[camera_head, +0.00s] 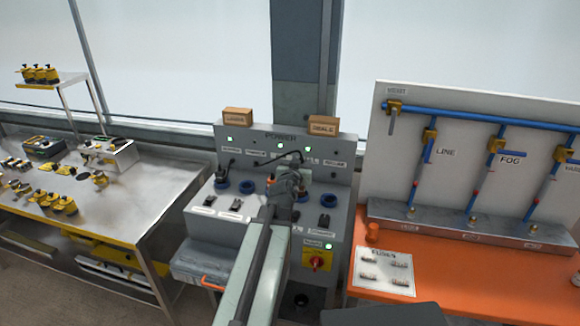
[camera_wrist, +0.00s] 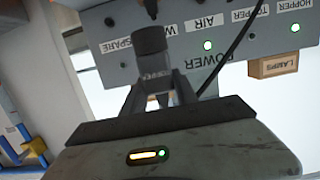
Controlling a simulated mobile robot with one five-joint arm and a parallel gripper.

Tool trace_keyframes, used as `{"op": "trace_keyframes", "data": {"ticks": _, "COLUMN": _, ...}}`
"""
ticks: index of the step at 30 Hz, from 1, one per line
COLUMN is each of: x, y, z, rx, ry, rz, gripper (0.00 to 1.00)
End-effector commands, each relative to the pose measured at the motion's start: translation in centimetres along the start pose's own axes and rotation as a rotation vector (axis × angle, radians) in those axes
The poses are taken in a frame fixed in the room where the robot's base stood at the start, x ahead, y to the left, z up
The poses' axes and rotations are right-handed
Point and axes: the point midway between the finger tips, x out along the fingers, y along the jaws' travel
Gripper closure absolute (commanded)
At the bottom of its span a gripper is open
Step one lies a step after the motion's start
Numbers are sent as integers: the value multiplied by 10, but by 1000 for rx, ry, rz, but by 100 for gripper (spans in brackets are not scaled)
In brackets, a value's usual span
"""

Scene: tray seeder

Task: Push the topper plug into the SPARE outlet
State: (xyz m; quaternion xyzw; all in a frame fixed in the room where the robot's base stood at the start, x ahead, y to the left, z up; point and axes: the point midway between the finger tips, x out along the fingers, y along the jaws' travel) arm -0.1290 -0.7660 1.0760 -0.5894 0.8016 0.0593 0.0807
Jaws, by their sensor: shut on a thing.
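My gripper (camera_wrist: 155,88) is shut on a dark grey plug (camera_wrist: 152,42), seen in the wrist view in front of the grey power panel (camera_wrist: 85,60). In the head view my gripper (camera_head: 288,182) is in front of the panel's middle, and my arm hides most of the plug. The SPARE label (camera_wrist: 118,46) is left of the plug in the upside-down wrist view. A blue-ringed outlet (camera_head: 328,200) is at the panel's right end, apart from my gripper. I cannot tell whether the plug touches anything. A black cable (camera_wrist: 232,45) runs past it.
Two blue-ringed outlets (camera_head: 235,186) are left of my gripper. Boxes marked LAMPS (camera_head: 237,117) and SCALE (camera_head: 323,125) stand on the panel top. A red knob on a yellow plate (camera_head: 317,261) is low on the front. An orange bench (camera_head: 440,270) is at right, a metal table (camera_head: 120,195) at left.

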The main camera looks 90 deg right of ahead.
Motion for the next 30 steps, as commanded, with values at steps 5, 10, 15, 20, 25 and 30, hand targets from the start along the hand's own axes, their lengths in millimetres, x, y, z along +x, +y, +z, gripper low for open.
{"op": "trace_keyframes", "data": {"ticks": 5, "x": 11, "y": 24, "z": -3, "rx": 2, "ry": 2, "rz": 2, "gripper": 100}}
{"op": "trace_keyframes", "data": {"ticks": 10, "x": 21, "y": 46, "z": -4, "rx": 3, "ry": 1, "rz": 2, "gripper": 100}}
{"op": "trace_keyframes", "data": {"ticks": 15, "x": 30, "y": 68, "z": -6, "rx": 3, "ry": 0, "rz": 3, "gripper": 100}}
{"op": "trace_keyframes", "data": {"ticks": 20, "x": 39, "y": 88, "z": -8, "rx": 3, "ry": 1, "rz": 4, "gripper": 100}}
{"op": "trace_keyframes", "data": {"ticks": 25, "x": 45, "y": 104, "z": -10, "rx": 1, "ry": 1, "rz": 3, "gripper": 100}}
{"op": "trace_keyframes", "data": {"ticks": 30, "x": 46, "y": 106, "z": -10, "rx": 0, "ry": 1, "rz": 2, "gripper": 100}}
